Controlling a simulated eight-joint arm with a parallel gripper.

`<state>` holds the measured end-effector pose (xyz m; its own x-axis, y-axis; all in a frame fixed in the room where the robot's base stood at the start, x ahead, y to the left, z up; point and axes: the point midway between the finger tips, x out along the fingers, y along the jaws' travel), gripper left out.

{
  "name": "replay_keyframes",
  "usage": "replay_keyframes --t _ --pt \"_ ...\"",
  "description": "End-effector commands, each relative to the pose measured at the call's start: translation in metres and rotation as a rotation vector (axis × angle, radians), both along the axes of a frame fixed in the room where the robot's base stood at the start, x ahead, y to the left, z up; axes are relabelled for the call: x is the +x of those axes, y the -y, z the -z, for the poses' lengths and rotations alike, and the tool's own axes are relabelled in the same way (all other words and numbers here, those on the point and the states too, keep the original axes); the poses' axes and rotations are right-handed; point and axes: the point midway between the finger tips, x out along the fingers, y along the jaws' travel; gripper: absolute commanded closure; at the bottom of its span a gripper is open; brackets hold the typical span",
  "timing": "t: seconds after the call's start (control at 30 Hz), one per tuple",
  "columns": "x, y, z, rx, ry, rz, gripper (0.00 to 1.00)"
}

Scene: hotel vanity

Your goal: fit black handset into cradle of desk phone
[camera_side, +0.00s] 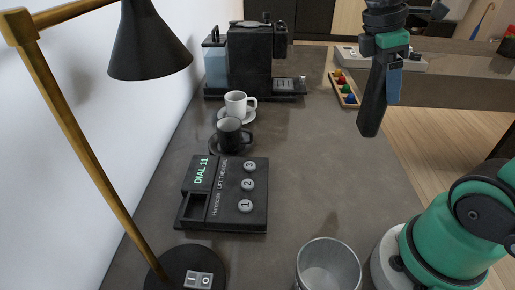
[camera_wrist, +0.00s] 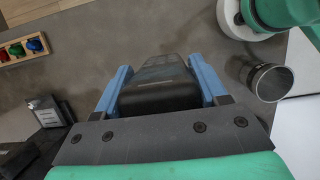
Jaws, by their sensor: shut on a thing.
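The black handset (camera_side: 373,103) hangs in the air, held long and steeply downward, over the right part of the counter in the side view. My gripper (camera_side: 392,82) is shut on it, with blue fingers on its sides. In the wrist view the handset (camera_wrist: 158,88) lies between the two blue fingers of my gripper (camera_wrist: 160,88). The handset is apart from the phone.
A black lamp (camera_side: 150,45) leans over the left side. A white cup (camera_side: 236,104), a dark cup (camera_side: 230,135) and a coffee machine (camera_side: 258,60) stand behind the phone. A metal cup (camera_side: 328,268) stands in front. The counter (camera_side: 320,165) right of the phone is clear.

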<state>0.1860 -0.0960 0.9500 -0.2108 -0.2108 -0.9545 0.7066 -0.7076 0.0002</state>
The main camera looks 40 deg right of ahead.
Motion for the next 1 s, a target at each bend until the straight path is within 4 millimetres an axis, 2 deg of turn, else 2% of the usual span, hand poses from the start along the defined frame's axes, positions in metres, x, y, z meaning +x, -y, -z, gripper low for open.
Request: replay_keyframes --t 0.2,0.4,0.67,0.9,1.0 --pt "0.000 0.000 0.052 0.000 0.000 0.001 1.00" --pt "0.001 0.000 0.085 0.000 0.000 0.002 1.00" --pt "0.001 0.000 0.101 0.000 0.000 0.002 1.00" --pt "0.001 0.000 0.129 0.000 0.000 0.002 1.00" --pt "0.001 0.000 0.134 0.000 0.000 0.002 1.00"
